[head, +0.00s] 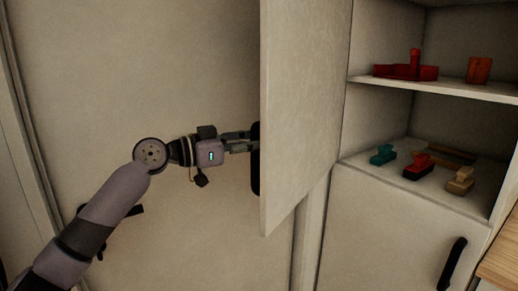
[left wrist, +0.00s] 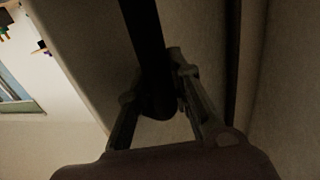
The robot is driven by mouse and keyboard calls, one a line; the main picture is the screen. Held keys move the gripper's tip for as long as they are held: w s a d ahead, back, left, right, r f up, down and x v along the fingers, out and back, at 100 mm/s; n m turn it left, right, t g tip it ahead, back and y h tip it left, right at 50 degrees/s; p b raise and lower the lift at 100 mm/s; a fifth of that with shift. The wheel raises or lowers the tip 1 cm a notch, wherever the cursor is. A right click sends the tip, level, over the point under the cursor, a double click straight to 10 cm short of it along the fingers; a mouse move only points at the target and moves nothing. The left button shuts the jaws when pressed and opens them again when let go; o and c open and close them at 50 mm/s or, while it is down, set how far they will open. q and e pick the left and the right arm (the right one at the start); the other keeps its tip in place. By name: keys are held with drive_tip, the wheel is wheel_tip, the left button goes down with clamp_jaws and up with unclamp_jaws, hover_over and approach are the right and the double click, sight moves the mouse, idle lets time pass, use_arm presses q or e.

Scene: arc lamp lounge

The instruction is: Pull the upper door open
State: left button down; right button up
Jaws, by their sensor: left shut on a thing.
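The upper door (head: 301,100) stands open, swung outward from the cabinet, its edge toward me. Its dark handle (head: 255,160) shows on the left side of the door, mostly hidden behind the door's edge. My left gripper (head: 250,146) reaches in from the left and is shut on this handle. In the left wrist view the black handle (left wrist: 145,45) runs between the two fingers of my left gripper (left wrist: 157,95). My right gripper is in neither view.
A shut lower door (head: 385,235) has a black handle (head: 453,264). A wooden surface (head: 500,262) stands at lower right.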

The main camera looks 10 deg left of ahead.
use_arm(q)
drive_tip(key=shift+r, duration=0.1)
idle(0.3)
drive_tip(key=c, duration=1.4)
unclamp_jaws()
drive_tip(key=shift+c, duration=0.2)
wheel_tip(320, 180, up, 10)
drive_tip(key=shift+f, duration=0.1)
